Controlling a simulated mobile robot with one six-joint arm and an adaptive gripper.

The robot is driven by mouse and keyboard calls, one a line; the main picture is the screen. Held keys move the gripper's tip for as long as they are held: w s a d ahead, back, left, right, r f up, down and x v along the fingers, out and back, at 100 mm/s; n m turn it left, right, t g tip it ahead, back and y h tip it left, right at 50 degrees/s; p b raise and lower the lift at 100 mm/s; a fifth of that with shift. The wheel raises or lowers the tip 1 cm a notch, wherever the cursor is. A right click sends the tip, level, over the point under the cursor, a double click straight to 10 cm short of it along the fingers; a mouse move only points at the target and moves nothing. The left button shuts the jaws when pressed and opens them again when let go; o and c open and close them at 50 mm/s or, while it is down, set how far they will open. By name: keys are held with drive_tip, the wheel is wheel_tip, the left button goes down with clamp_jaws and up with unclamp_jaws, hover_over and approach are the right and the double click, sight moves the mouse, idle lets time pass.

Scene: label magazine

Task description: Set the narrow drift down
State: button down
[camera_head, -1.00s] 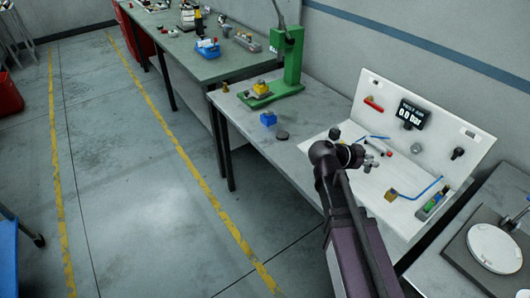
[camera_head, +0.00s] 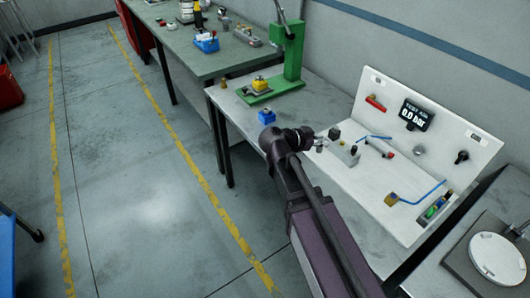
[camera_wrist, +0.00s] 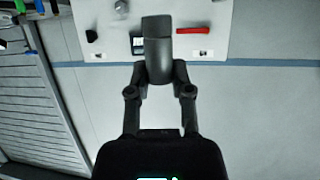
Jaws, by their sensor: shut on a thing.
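My gripper (camera_wrist: 158,88) is shut on a dark grey, stepped piece, which I take to be the narrow drift (camera_wrist: 157,40). In the wrist view the piece stands out past the fingertips, its far end in front of the white panel. In the head view my gripper (camera_head: 313,143) is over the light bench, between the blue block (camera_head: 266,116) and the white test station. The drift cannot be made out clearly there. I cannot tell its height above the bench.
The white test station (camera_head: 375,95) has a 0.0 bar display (camera_head: 415,114), a red lever (camera_head: 376,103), a grey block (camera_head: 345,153) and blue tubing. A green press (camera_head: 290,55) stands behind. A round white plate (camera_head: 496,256) is at the right. Bare bench shows around the blue block.

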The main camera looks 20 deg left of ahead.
drive_tip(key=shift+a, duration=0.1)
idle(0.3)
drive_tip(key=w+a+f+b, duration=0.3)
drive_tip(key=w+a, duration=0.1)
drive_tip(key=a, duration=0.7)
drive_tip(key=w+a+f+n+b, duration=0.1)
drive_tip(key=w+a+f+b, duration=0.2)
drive_tip(key=a, duration=0.9)
drive_tip(key=w+a+f+t+y+b, duration=0.1)
drive_tip(key=w+a+f+b, duration=0.2)
drive_tip(key=a, duration=0.8)
drive_tip(key=shift+w+a+f, duration=0.15)
drive_tip(key=shift+w, duration=0.8)
drive_tip(key=s+d, duration=0.1)
drive_tip(key=d, duration=0.3)
drive_tip(key=s+d+f+b, duration=0.1)
drive_tip(key=d, duration=0.3)
drive_tip(key=s+d, duration=0.1)
drive_tip(key=d, duration=0.4)
drive_tip(key=shift+f, duration=0.15)
